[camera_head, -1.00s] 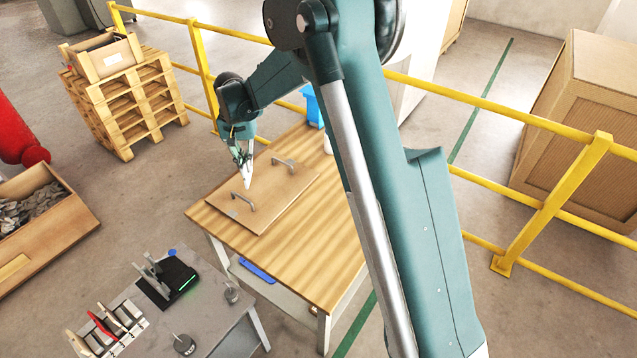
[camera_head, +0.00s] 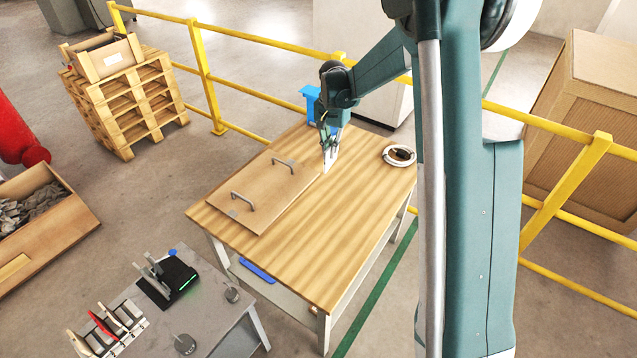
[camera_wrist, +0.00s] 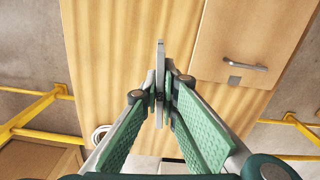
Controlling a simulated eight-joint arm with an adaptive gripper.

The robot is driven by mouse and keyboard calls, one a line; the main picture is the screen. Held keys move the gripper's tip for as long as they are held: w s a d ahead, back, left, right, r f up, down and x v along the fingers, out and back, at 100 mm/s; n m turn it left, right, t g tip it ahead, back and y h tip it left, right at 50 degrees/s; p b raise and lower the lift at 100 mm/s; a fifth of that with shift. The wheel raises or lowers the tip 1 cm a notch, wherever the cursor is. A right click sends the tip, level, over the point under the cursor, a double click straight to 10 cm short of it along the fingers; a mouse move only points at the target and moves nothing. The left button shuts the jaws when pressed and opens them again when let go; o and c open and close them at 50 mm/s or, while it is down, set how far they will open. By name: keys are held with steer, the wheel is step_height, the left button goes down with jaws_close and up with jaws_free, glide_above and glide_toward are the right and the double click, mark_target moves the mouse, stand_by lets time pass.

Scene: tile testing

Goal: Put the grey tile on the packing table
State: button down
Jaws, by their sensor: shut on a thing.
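My gripper (camera_head: 329,145) is over the back part of the wooden table (camera_head: 330,235), just right of the board with two handles. In the wrist view my gripper (camera_wrist: 160,100) is shut on the grey tile (camera_wrist: 160,62), a thin slab seen edge-on between the green fingers. In the head view the tile (camera_head: 327,164) is a small pale sliver pointing down from the fingertips. I cannot tell whether its lower edge touches the tabletop.
The board (camera_head: 268,190) with grey handles covers the table's left part. A white coil (camera_head: 398,155) lies near its right edge. A blue container (camera_head: 311,100) stands by the back edge. The middle and front of the tabletop are clear. A yellow railing (camera_head: 270,45) runs behind.

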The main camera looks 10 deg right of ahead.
steer(key=s+d+m, duration=0.1)
steer(key=d, duration=0.7)
steer(key=shift+s+f, duration=0.15)
steer(key=shift+f, duration=2.35)
steer(key=shift+f, duration=0.1)
step_height(320, 180, down, 6)
steer(key=shift+b, duration=0.45)
steer(key=shift+f+b, duration=0.3)
steer(key=shift+f, duration=1.6)
steer(key=shift+f, duration=0.2)
